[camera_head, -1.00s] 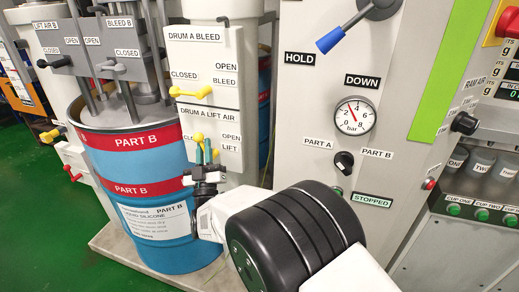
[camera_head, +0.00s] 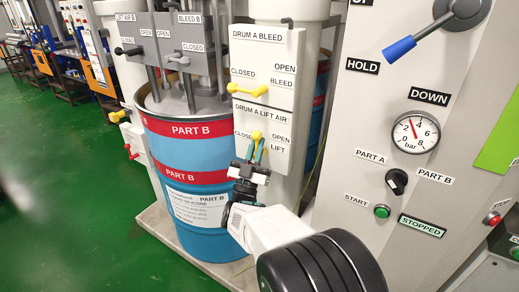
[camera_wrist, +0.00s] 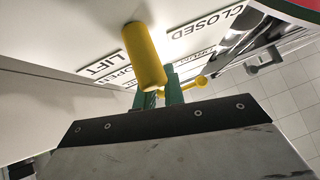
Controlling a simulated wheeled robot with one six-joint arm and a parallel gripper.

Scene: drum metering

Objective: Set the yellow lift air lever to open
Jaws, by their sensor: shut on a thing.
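The yellow lift air lever (camera_head: 256,136) is on the white DRUM A LIFT AIR panel (camera_head: 272,168), between the CLOSED label on its left and the OPEN and LIFT labels on its right. My gripper (camera_head: 256,149) reaches up from below with its green fingers shut on the lever; the fingers partly hide it. In the wrist view the lever (camera_wrist: 145,58) shows large, close to the fingers (camera_wrist: 157,94). The exact contact is partly hidden there.
Above is the DRUM A BLEED panel (camera_head: 268,62) with its own yellow lever (camera_head: 248,91). The blue PART B drum (camera_head: 190,150) stands close at the left. The control panel with the pressure gauge (camera_head: 415,131) is at the right. Green floor (camera_head: 70,190) is open at far left.

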